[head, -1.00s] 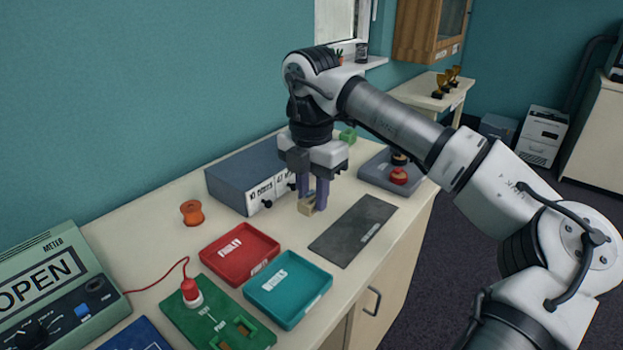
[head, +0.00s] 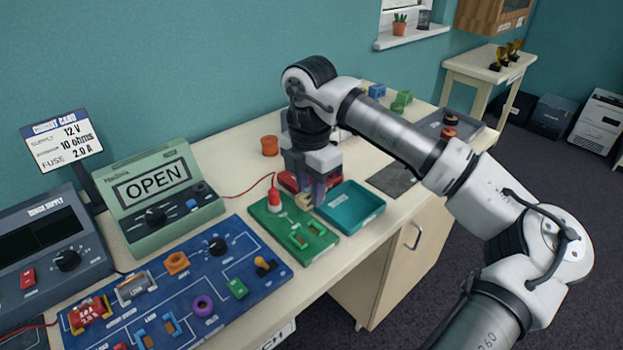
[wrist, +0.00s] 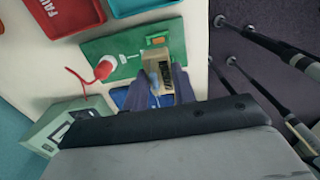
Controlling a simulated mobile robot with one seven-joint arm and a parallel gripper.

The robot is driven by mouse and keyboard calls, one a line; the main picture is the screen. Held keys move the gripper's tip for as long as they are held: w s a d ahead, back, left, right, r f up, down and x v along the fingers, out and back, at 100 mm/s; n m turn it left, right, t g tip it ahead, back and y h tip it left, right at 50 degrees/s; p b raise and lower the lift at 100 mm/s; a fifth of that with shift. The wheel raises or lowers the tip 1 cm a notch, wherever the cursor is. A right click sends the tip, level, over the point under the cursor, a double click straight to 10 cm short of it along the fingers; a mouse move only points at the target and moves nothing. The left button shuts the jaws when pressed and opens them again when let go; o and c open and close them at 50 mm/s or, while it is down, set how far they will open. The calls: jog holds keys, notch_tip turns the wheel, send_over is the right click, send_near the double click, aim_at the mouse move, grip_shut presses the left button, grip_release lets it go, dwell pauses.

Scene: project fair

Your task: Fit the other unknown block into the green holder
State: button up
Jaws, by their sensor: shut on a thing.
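My gripper (head: 308,198) is shut on a small tan block (head: 304,201). In the wrist view the block (wrist: 161,72) sits between the dark fingers and shows a dark marking that I cannot read. The green holder (head: 275,226) lies flat on the bench, with slots at its front right and a red probe (head: 274,198) standing at its back left. The gripper and block are above the holder's back right edge, close to the teal tray. In the wrist view the green holder (wrist: 105,50) lies beyond the block, with an orange patch showing; the block and fingers hide part of it.
A teal tray (head: 352,222) is right of the holder; the red tray (head: 287,181) is mostly behind my gripper. A meter (head: 155,190) reading OPEN and a blue circuit board (head: 205,290) are at left. An orange spool (head: 269,146) stands behind.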

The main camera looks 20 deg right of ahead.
jog(key=shift+s+a+f, duration=0.2)
jog(key=shift+a+f, duration=0.05)
jog(key=shift+a, duration=0.25)
jog(key=b, duration=0.3)
send_over(307, 236)
jog(key=shift+f, duration=2.9)
jog(key=shift+f+b, duration=0.8)
jog(key=shift+b, duration=0.05)
jog(key=shift+b, duration=0.9)
jog(key=shift+f+b, duration=0.7)
jog(key=shift+b, duration=0.05)
jog(key=o, duration=1.5)
jog(key=shift+o, duration=0.2)
jog(key=shift+r, duration=0.15)
